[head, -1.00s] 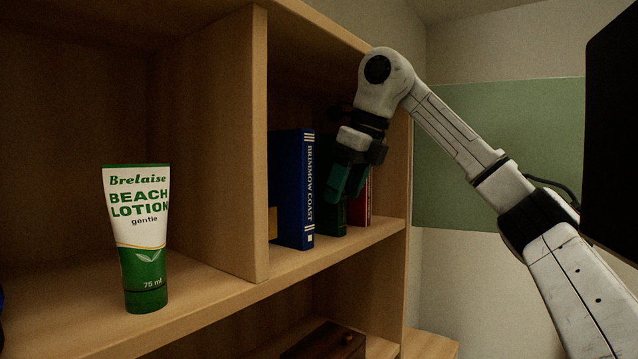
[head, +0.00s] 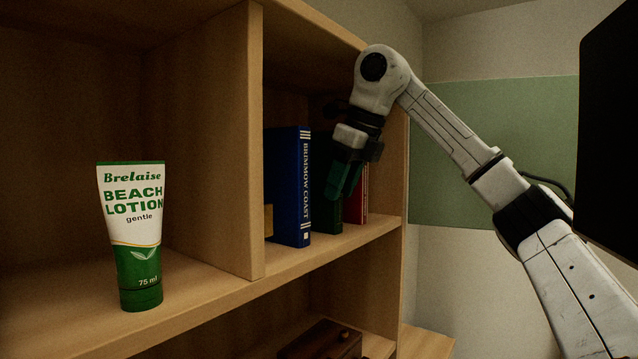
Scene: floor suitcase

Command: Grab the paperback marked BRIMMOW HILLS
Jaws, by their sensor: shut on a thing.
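A dark green book (head: 327,218) stands upright on the shelf between a blue book and a red book. My gripper (head: 343,188), with teal fingers, is in front of its spine and shut on it. The fingers and wrist cover much of the spine, and I cannot read its title. The blue book (head: 289,185) to its left reads BRIMMOW COAST. The red book (head: 363,198) to its right is mostly hidden behind my gripper. No BRIMMOW HILLS lettering is readable.
A wooden divider (head: 250,150) separates the books from a Brelaise beach lotion tube (head: 133,235) on the left. A small yellowish thing (head: 268,220) shows beside the blue book. A dark brown box (head: 322,342) lies on the shelf below.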

